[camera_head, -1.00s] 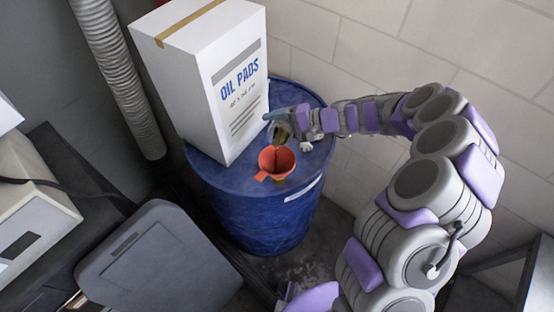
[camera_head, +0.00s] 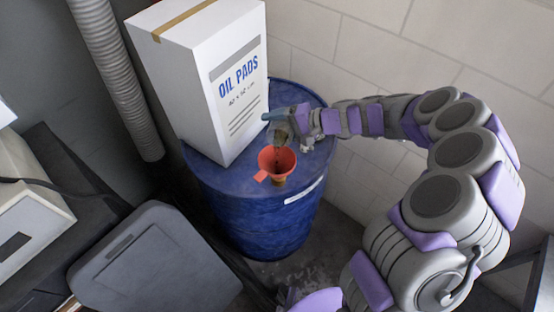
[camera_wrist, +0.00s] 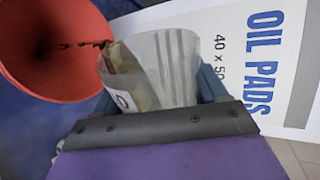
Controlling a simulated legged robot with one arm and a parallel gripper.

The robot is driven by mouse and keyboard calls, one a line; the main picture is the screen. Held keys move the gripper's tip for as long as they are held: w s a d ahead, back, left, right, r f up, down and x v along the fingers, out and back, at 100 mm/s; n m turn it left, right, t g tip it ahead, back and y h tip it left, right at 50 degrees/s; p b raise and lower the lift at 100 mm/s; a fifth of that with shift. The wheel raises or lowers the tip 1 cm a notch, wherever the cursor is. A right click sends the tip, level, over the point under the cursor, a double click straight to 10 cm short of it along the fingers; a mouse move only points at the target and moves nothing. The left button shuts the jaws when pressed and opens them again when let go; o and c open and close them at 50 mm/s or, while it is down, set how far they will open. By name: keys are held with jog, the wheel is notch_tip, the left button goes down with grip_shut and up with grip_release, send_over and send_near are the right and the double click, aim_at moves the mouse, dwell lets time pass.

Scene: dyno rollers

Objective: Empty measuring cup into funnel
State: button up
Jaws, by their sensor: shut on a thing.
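The red funnel (camera_head: 277,161) stands in the top of the blue drum (camera_head: 262,225), near its front edge. In the wrist view the funnel (camera_wrist: 30,60) fills the upper left, and a dark streak runs down inside it. My gripper (camera_head: 293,122) is shut on the clear measuring cup (camera_head: 280,136), just above and behind the funnel. In the wrist view the cup (camera_wrist: 165,65) is tilted, with its mouth towards the funnel and brown liquid along its left side. A thin dark stream seems to fall from the cup into the funnel.
A tall white OIL PADS box (camera_head: 205,75) stands on the drum, close left of my gripper. A grey lidded bin (camera_head: 150,265) is at the front left. A ribbed hose (camera_head: 112,75) runs down the wall behind it. The block wall (camera_head: 375,45) is behind the drum.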

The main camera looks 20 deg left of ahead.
aim_at(269, 136)
jog(key=shift+s+r+n+t+b, duration=0.2)
jog(key=shift+n+t+b, duration=0.3)
jog(key=shift+b, duration=1.4)
jog(key=shift+r+b, duration=0.1)
jog(key=shift+b, duration=0.4)
jog(key=b, duration=0.1)
jog(key=n+t+b, duration=0.1)
jog(key=shift+s+f+b, duration=0.2)
jog(key=shift+s+b, duration=0.15)
jog(key=shift+b, duration=0.05)
jog(key=shift+s+r+n+t, duration=0.4)
jog(key=shift+n+t, duration=0.2)
jog(key=shift+n, duration=0.4)
jog(key=shift+s+f+n+t+y, duration=0.2)
jog(key=shift+f+n+t+y, duration=0.15)
jog(key=shift+f, duration=0.25)
jog(key=shift+s+n, duration=0.15)
jog(key=shift+n, duration=0.1)
jog(key=shift+s+d+r+n+t+y, duration=0.1)
jog(key=shift+s+n+t+y, duration=0.1)
jog(key=shift+s+n+t, duration=0.35)
jog(key=shift+s+r+n+t+y, duration=0.15)
jog(key=shift+s+n+t, duration=0.15)
jog(key=shift+n, duration=0.45)
jog(key=shift+w, duration=0.1)
